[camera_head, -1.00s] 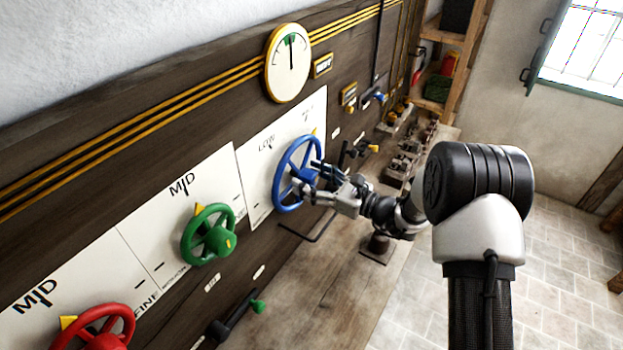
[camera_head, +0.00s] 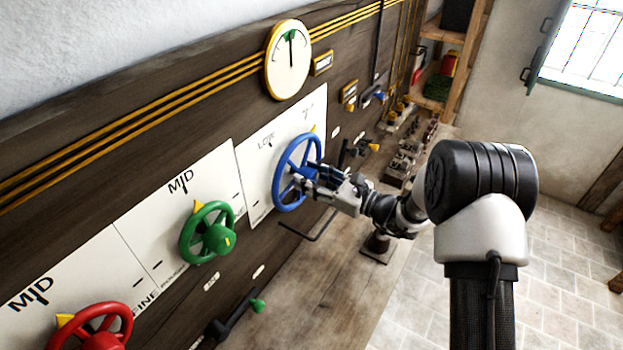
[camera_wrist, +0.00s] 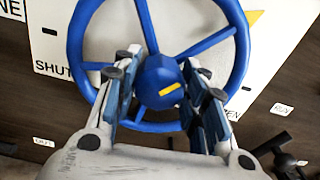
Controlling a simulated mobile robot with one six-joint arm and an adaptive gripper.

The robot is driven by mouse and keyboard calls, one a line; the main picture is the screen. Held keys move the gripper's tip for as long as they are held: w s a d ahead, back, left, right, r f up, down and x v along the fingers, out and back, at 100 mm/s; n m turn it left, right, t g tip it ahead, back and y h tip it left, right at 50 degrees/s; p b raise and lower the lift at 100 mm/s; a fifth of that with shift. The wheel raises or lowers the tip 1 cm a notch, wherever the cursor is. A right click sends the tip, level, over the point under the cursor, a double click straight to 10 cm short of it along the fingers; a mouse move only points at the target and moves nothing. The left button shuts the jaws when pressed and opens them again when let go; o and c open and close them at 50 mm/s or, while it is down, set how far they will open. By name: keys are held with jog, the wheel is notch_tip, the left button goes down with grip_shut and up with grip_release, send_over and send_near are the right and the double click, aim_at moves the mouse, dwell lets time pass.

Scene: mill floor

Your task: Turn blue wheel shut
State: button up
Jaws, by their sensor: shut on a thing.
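The blue wheel (camera_head: 290,193) is mounted on a white plate marked LOW on the dark wooden wall panel. In the wrist view the wheel (camera_wrist: 241,52) fills the upper middle, with its spokes, its hub and a short yellow mark on the hub. My gripper (camera_head: 312,178) reaches the wheel from the right. In the wrist view my gripper (camera_wrist: 165,85) has its two fingers on either side of the hub, shut on it. A yellow pointer (camera_wrist: 254,17) shows beside the rim at upper right. The plate's word SHUT (camera_wrist: 52,69) is at left, and part of OPEN at right.
A green wheel (camera_head: 190,238) and a red wheel (camera_head: 127,318) sit to the left on plates marked MID. A round gauge (camera_head: 288,60) hangs above. A green-tipped lever (camera_head: 257,306) juts out below. A wooden bench runs under the panel.

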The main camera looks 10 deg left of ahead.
jog(key=n+b, duration=0.2)
jog(key=b, duration=0.1)
jog(key=n+b, duration=0.2)
jog(key=b, duration=0.1)
jog(key=n+b, duration=0.2)
jog(key=b, duration=0.2)
jog(key=shift+f, duration=0.35)
jog(key=n+b, duration=0.4)
jog(key=b, duration=0.2)
jog(key=shift+s, duration=0.1)
jog(key=n+b, duration=0.2)
jog(key=b, duration=0.1)
jog(key=shift+n, duration=0.4)
jog(key=n+b, duration=0.1)
jog(key=n, duration=0.1)
jog(key=shift+r+n, duration=0.15)
jog(key=shift+n, duration=0.25)
jog(key=n, duration=0.3)
jog(key=shift+n, duration=0.3)
jog(key=n, duration=0.6)
jog(key=shift+n, duration=0.4)
jog(key=o, duration=1.1)
jog(key=shift+c, duration=0.2)
